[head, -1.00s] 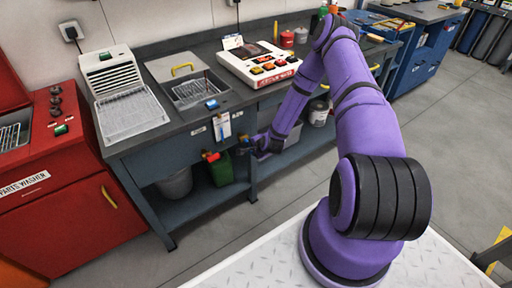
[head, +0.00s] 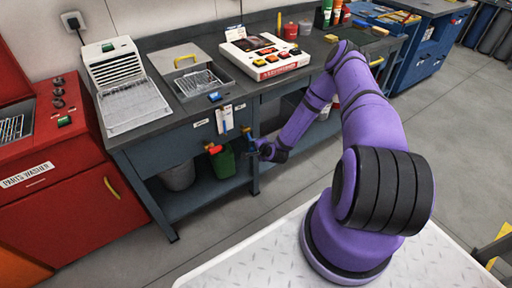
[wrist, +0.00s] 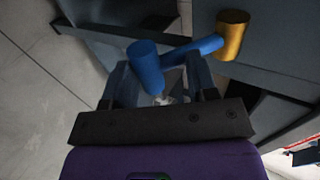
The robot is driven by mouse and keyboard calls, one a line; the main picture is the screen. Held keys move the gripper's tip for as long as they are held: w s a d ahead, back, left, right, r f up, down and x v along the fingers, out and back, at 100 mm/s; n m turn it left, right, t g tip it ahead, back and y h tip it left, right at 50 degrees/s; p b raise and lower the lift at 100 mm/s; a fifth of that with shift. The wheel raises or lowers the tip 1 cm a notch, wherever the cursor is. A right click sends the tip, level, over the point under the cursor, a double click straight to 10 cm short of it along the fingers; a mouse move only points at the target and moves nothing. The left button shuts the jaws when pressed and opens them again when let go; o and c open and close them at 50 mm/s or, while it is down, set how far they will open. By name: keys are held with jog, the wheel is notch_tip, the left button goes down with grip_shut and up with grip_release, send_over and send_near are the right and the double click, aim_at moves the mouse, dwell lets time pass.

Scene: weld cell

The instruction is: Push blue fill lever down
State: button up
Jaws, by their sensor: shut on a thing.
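The blue fill lever (wrist: 145,66) shows in the wrist view as a blue handle on a blue arm. That arm runs right to a brass valve body (wrist: 233,35) on the cabinet front. My gripper (wrist: 160,85) has a finger on each side of the lever and is shut on it. In the head view my gripper (head: 258,150) is at the bench front, by the post right of the drawer. The blue lever (head: 250,142) is small there and partly hidden by my gripper.
A red-handled valve (head: 214,149) sits left on the bench front. A tag (head: 224,119) hangs above it. A green bin (head: 223,163) and a grey bucket (head: 178,176) stand on the lower shelf. The floor in front is clear.

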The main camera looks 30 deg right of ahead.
jog(key=shift+w+r, duration=0.25)
jog(key=shift+w, duration=0.1)
jog(key=o, duration=1.2)
jog(key=shift+w, duration=0.1)
jog(key=shift+f, duration=0.1)
jog(key=shift+s+r, duration=0.25)
jog(key=shift+s, duration=0.4)
jog(key=v, duration=0.9)
jog(key=shift+s+r, duration=0.15)
jog(key=shift+s, duration=0.1)
